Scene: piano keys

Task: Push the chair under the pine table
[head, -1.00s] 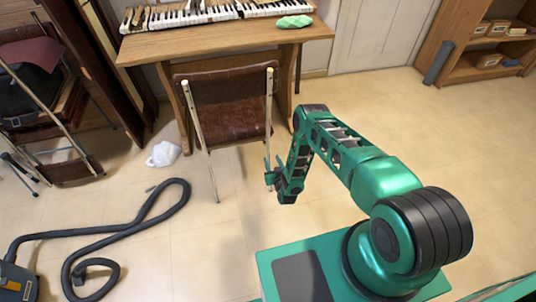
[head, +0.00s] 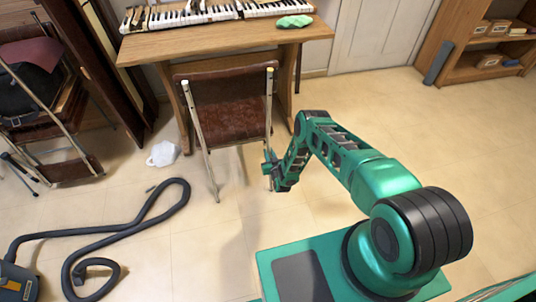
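The chair (head: 229,119) has brown panels and pale metal legs. It stands in front of the pine table (head: 200,45), its far part under the tabletop's near edge. My gripper (head: 268,165) is low at the chair's right side, beside the lower part of its right front leg. It appears to touch or overlap that leg; I cannot tell which. The fingers are small and partly hidden, so their opening is unclear.
Piano keys (head: 190,14) and a green cloth-like item (head: 294,21) lie on the table. A white bag (head: 162,153) and a vacuum hose (head: 150,215) lie on the floor at left. Stacked folded chairs (head: 45,110) stand far left. The floor at right is clear.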

